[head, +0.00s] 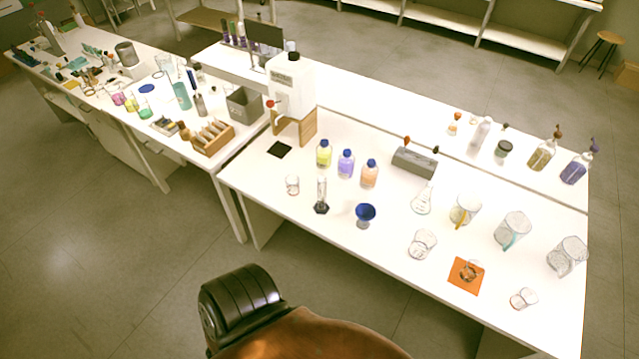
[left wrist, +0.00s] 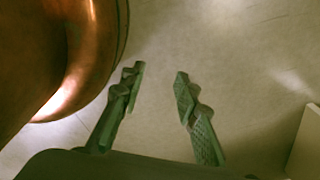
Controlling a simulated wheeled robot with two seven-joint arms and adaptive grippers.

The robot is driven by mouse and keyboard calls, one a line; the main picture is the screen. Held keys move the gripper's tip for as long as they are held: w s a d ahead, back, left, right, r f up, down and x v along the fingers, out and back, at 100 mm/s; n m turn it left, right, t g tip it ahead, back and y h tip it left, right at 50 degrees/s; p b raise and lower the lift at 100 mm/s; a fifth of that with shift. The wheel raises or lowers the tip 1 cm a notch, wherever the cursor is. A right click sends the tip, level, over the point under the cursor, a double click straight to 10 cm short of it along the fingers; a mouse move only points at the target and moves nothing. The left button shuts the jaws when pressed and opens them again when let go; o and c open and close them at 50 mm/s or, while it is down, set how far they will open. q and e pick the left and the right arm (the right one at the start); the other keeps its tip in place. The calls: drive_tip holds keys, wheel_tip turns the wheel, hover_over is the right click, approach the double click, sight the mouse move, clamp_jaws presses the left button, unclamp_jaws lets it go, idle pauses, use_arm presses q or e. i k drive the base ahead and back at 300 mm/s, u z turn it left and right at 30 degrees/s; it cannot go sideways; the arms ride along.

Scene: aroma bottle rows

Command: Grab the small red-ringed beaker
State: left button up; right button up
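A small clear beaker with red markings (head: 524,298) stands near the front edge at the right end of the white table. Another small clear beaker with faint reddish marks (head: 292,184) stands near the front edge on the left part of the same table. From the head view I cannot tell for sure which one has the red ring. My left gripper (left wrist: 160,72) shows in the left wrist view, open and empty above bare floor, with no beaker near its fingers. My right gripper is in neither view.
Near the right beaker are an orange mat (head: 461,285), a clear glass vessel (head: 422,244) and large jugs (head: 512,230). Capped colored bottles (head: 346,163) stand behind. Open floor lies before the table.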

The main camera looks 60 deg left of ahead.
sight(292, 181)
drive_tip(key=i, duration=0.35)
drive_tip(key=u, duration=2.35)
